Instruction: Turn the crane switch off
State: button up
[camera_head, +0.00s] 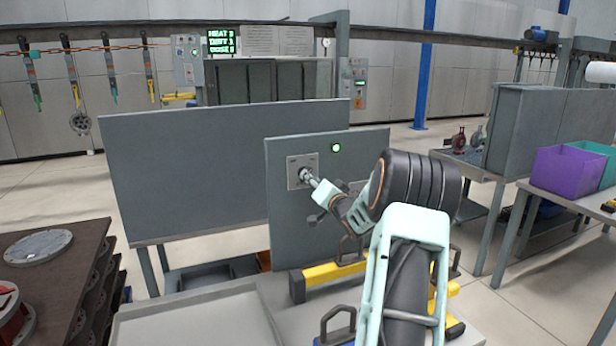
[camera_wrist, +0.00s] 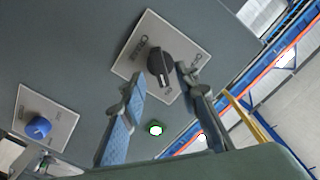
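The crane switch is probably the black rotary knob (camera_wrist: 160,66) on a light square plate with lettering in the wrist view. I cannot read the lettering surely. In the head view its plate (camera_head: 294,182) is on the grey upright panel (camera_head: 290,226), and my gripper hides the knob. My gripper (camera_head: 306,175) reaches the front of that plate. In the wrist view my gripper (camera_wrist: 161,78) is open, with one fingertip on each side of the knob's lower end. I cannot tell whether the fingers touch it. A green lamp (camera_head: 336,147) is lit on the panel; it also shows in the wrist view (camera_wrist: 155,129).
A second plate with a blue knob (camera_wrist: 38,127) is on the same panel. Yellow bars with dark handles (camera_head: 335,270) lie on the bench below. A larger grey board (camera_head: 190,170) stands behind. A purple bin (camera_head: 568,171) is at the right.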

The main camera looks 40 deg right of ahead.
jog(key=shift+x, duration=1.7)
grip_shut()
